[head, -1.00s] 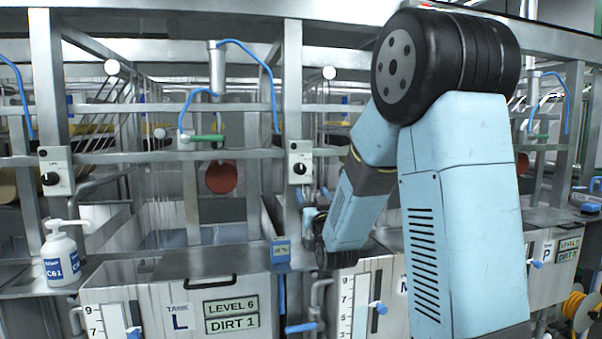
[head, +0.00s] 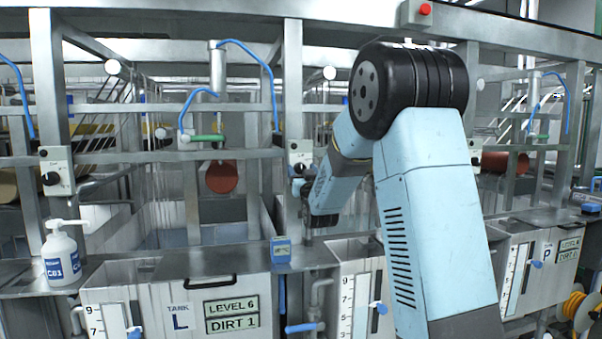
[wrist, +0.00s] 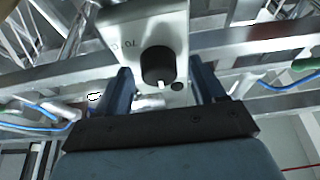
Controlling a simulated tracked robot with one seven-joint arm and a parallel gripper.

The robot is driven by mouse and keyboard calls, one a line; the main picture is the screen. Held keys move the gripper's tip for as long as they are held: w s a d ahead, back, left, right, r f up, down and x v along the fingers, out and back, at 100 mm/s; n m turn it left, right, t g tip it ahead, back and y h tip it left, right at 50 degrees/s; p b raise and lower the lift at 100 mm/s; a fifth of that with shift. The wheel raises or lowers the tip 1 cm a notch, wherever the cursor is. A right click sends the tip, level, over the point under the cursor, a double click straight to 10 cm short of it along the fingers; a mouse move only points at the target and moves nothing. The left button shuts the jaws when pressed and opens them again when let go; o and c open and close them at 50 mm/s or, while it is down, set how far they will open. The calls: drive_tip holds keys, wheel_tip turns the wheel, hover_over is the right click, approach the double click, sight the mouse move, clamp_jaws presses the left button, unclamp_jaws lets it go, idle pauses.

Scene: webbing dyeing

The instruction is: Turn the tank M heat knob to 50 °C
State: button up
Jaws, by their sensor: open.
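A black heat knob (wrist: 157,66) with a white pointer mark sits on a pale control box (wrist: 178,30) in the wrist view. The mark points towards the bottom of the picture; the scale is mostly unreadable. In the head view the control box (head: 300,150) is on the post left of my arm. The label of tank M is hidden behind my arm. My gripper (wrist: 164,80) is open, its two fingers either side of the knob in the picture and apart from it. I cannot tell how far in front of the knob the fingertips are.
A similar knob box (head: 56,171) is on the left post. Tank L (head: 180,312), a pump bottle (head: 61,254) and a small blue box (head: 281,250) stand left of my arm. Metal rails (head: 235,154) and blue hoses (head: 262,75) run near the box.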

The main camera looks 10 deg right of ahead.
drive_tip(key=c, duration=1)
drive_tip(key=shift+a, duration=0.1)
drive_tip(key=shift+c, duration=0.2)
drive_tip(key=shift+m, duration=0.3)
drive_tip(key=m+h, duration=0.2)
drive_tip(key=m, duration=0.2)
drive_tip(key=m+g+h, duration=0.1)
drive_tip(key=m+h, duration=0.1)
drive_tip(key=m, duration=0.2)
drive_tip(key=m+g+h, duration=0.1)
drive_tip(key=m, duration=0.2)
drive_tip(key=m+g+h, duration=0.1)
drive_tip(key=m, duration=0.3)
drive_tip(key=shift+h, duration=0.3)
drive_tip(key=shift+m, duration=0.4)
